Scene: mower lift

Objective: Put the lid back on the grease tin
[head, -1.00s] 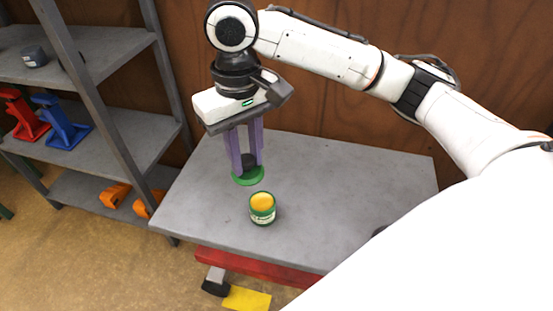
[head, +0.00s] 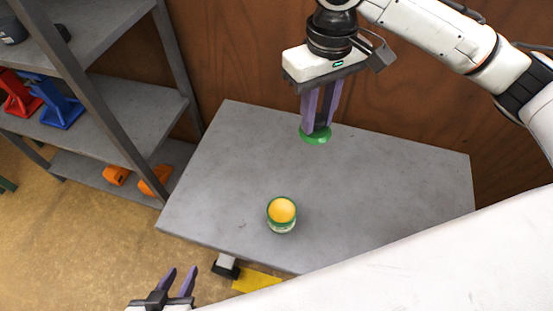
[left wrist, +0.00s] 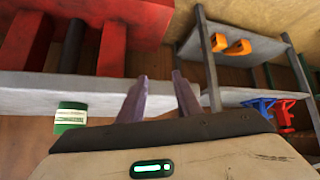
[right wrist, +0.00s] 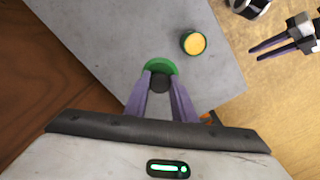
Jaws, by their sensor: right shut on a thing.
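The grease tin (head: 282,222), green with a pale label, stands upright and open on the grey table (head: 360,205), yellow grease showing at its top. It also shows in the right wrist view (right wrist: 193,43) and on its side in the left wrist view (left wrist: 70,117). My right gripper (head: 317,128) is shut on the dark knob of the green lid (head: 316,138). The lid is behind and right of the tin, apart from it; its height above the table is hard to tell. My left gripper (head: 178,277) is open and empty, low in front of the table's left part.
A grey shelf unit (head: 110,110) with red, blue and orange items stands left of the table. A wooden wall (head: 250,60) is close behind it. A yellow patch (head: 256,281) lies on the floor in front. The tabletop around the tin is clear.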

